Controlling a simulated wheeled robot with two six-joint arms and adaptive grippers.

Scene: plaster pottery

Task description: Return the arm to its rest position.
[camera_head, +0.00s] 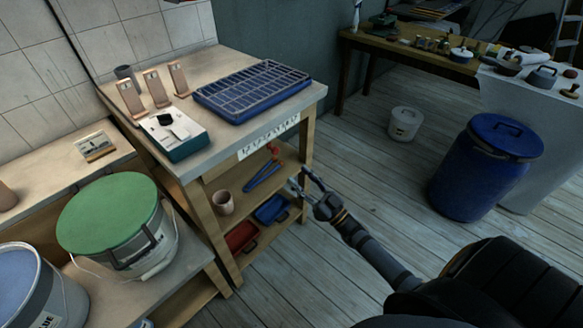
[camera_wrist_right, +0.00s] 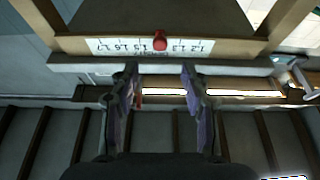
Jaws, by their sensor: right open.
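My right arm reaches in from the lower right of the head view. Its gripper (camera_head: 300,180) is in the air in front of the workbench's right front leg, at about shelf height. In the right wrist view the two fingers of the gripper (camera_wrist_right: 160,85) stand apart with nothing held between them. The bench's numbered label strip (camera_wrist_right: 110,46) shows upside down beyond the fingertips, with a small red thing (camera_wrist_right: 160,40) in front of it. My left gripper is not seen.
The workbench (camera_head: 225,75) bears a blue rack (camera_head: 252,92) and a white-and-green box (camera_head: 174,134). Blue-handled pliers (camera_head: 262,178), a cup (camera_head: 223,202) and red (camera_head: 240,238) and blue (camera_head: 272,209) trays are below. A blue barrel (camera_head: 480,175) stands right.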

